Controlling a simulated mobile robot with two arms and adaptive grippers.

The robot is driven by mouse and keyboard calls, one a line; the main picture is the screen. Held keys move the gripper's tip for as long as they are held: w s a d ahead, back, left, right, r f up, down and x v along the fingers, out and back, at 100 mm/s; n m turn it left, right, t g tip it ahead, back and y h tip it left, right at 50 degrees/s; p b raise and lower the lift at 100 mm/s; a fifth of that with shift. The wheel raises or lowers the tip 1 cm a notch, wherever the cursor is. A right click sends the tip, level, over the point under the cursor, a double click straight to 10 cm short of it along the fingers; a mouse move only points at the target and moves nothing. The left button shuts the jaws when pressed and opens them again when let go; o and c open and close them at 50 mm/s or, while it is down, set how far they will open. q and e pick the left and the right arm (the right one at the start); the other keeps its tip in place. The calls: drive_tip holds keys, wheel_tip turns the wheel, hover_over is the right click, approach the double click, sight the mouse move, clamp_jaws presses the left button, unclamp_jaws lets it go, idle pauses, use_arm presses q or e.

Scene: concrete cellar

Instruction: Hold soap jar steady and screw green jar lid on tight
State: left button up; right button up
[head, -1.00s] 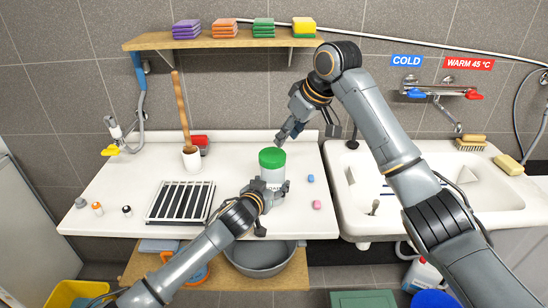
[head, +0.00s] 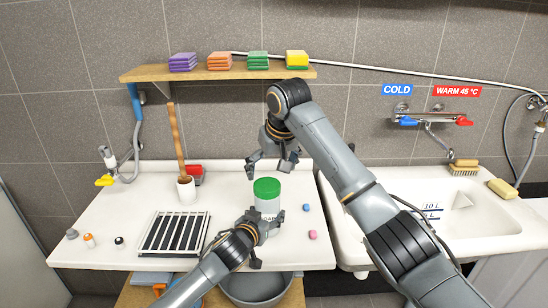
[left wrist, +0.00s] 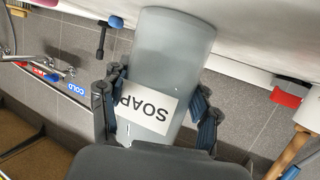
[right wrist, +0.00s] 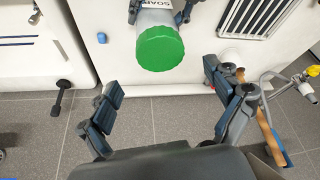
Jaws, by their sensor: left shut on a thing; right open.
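The soap jar (head: 266,204) stands upright on the white counter, with the green lid (head: 267,187) sitting on its top. My left gripper (head: 264,223) is shut around the jar's body. In the left wrist view the jar (left wrist: 176,60) with its SOAP label lies between the fingers (left wrist: 158,112). My right gripper (head: 272,168) is open and empty, above and just behind the lid. In the right wrist view the green lid (right wrist: 160,48) shows beyond the open fingers (right wrist: 165,105), apart from them. Whether the lid is tight cannot be seen.
A black-slatted rack (head: 172,234) and a white cup with a wooden-handled tool (head: 186,188) stand left. Small blue (head: 306,207) and pink (head: 312,234) blocks lie right of the jar. The sink (head: 450,215) is further right. A shelf (head: 220,73) with sponges hangs above.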

sight(267, 184)
drive_tip(key=x, duration=0.6)
